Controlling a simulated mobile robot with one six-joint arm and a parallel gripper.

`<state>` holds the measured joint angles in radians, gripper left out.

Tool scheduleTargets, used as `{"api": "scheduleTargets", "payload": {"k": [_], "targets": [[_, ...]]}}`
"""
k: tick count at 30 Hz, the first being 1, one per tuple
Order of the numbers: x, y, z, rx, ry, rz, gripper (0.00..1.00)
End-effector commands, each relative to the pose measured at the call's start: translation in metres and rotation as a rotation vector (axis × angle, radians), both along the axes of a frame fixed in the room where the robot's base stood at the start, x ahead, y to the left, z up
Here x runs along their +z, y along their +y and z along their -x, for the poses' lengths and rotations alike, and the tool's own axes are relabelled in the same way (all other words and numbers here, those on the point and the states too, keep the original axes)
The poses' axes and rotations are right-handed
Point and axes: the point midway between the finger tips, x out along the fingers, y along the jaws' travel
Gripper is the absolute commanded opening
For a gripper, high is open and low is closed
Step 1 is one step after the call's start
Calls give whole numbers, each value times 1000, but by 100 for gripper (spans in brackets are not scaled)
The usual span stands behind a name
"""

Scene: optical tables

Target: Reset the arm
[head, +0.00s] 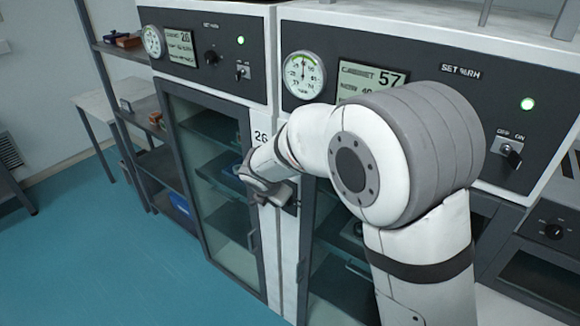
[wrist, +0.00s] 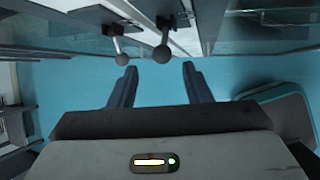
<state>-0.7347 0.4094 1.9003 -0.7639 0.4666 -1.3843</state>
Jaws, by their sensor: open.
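My arm (head: 405,150) rises from the lower right and bends over in front of the two cabinets. My gripper (head: 275,190) hangs at the white strip between the cabinet doors. In the wrist view my gripper (wrist: 157,82) has its two dark fingers apart, with nothing between them but teal floor. Two ball-ended levers, one on the left (wrist: 121,58) and one on the right (wrist: 163,53), show just beyond the fingertips. I cannot tell whether a finger touches either lever.
The left cabinet's glass door (head: 215,180) looks closed. The right cabinet's glass front (head: 335,255) is partly hidden by my arm. Above them are control panels with a left gauge (head: 153,41) and a right gauge (head: 303,74). An open shelf rack (head: 150,125) stands at left. Teal floor (head: 90,250) is clear.

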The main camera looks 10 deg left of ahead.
Motion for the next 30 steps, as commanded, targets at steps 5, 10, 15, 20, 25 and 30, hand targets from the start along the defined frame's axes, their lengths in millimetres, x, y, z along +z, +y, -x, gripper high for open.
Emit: {"api": "scheduleTargets", "payload": {"k": [5, 10, 15, 20, 25, 30], "targets": [[7, -16, -2, -69, 4, -27, 44], [34, -94, 4, -435, 33, -179, 44], [59, -193, 40, -960, 70, -405, 44], [68, -267, 94, -1445, 96, -624, 44], [65, -318, 161, -1932, 120, -858, 44], [56, -339, 213, -2294, 144, -1037, 44]]}}
